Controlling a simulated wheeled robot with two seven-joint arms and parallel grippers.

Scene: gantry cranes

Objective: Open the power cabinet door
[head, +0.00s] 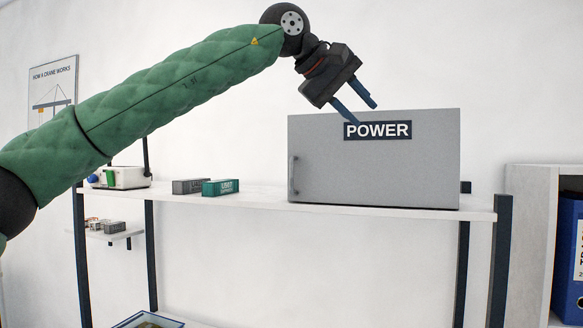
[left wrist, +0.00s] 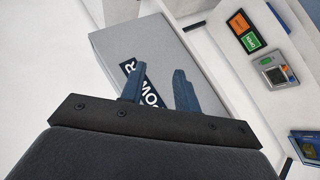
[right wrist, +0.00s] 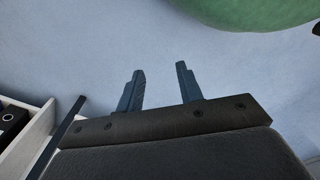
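The grey power cabinet (head: 375,165) stands on the white shelf, its door shut. A dark POWER label (head: 377,130) is near its top. The dark door handle (head: 293,175) is a vertical bar at the left edge of the front. My left gripper (head: 366,112) is open and empty, at the cabinet's top edge in the head view; it also shows in the left wrist view (left wrist: 156,88), with the cabinet (left wrist: 165,48) beyond it. I cannot tell whether it touches the cabinet. My right gripper (right wrist: 160,80) is open and empty, facing a bare wall; it is outside the head view.
A white bookcase (head: 530,200) with blue binders (head: 569,255) stands at right.

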